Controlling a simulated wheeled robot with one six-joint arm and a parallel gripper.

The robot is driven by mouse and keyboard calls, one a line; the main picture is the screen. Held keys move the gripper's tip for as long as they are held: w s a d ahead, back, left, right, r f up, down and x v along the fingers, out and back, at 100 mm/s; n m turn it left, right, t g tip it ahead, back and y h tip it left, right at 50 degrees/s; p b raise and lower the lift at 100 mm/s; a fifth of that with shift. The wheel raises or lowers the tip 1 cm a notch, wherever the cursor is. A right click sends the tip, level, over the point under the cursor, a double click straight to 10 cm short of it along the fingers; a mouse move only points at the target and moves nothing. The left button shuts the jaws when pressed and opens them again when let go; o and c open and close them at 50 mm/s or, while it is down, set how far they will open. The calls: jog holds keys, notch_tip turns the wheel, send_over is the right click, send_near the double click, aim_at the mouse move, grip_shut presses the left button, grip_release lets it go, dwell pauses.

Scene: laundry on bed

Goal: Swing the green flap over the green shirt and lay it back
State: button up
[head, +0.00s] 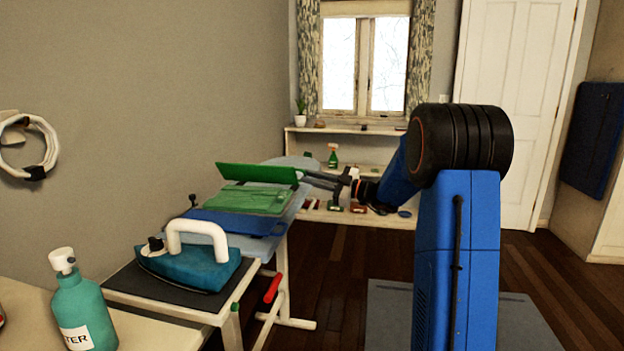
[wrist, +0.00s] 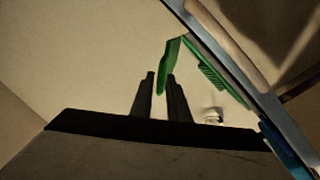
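The green flap (head: 256,173) is raised and tilted above the green shirt (head: 248,200), apart from it on the near side. The shirt lies flat on the ironing board (head: 289,216). My gripper (head: 304,174) is at the right end of the flap. In the wrist view, the flap (wrist: 169,65) is nearly edge-on, and its end lies between the two fingers of my gripper (wrist: 160,75), which look shut on it. A ribbed green piece (wrist: 212,71), perhaps the shirt, shows to the right. The flap's hinge cannot be made out.
A blue folded cloth or board (head: 232,222) lies nearer than the shirt. A teal iron (head: 190,266) stands on a dark pad in front. A teal water bottle (head: 82,308) is at the lower left. A shelf (head: 350,152) with small items stands behind.

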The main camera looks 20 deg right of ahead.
jog(key=shift+o, duration=0.5)
jog(key=shift+s+d, duration=0.15)
jog(key=v, duration=1.7)
jog(key=shift+f, duration=0.1)
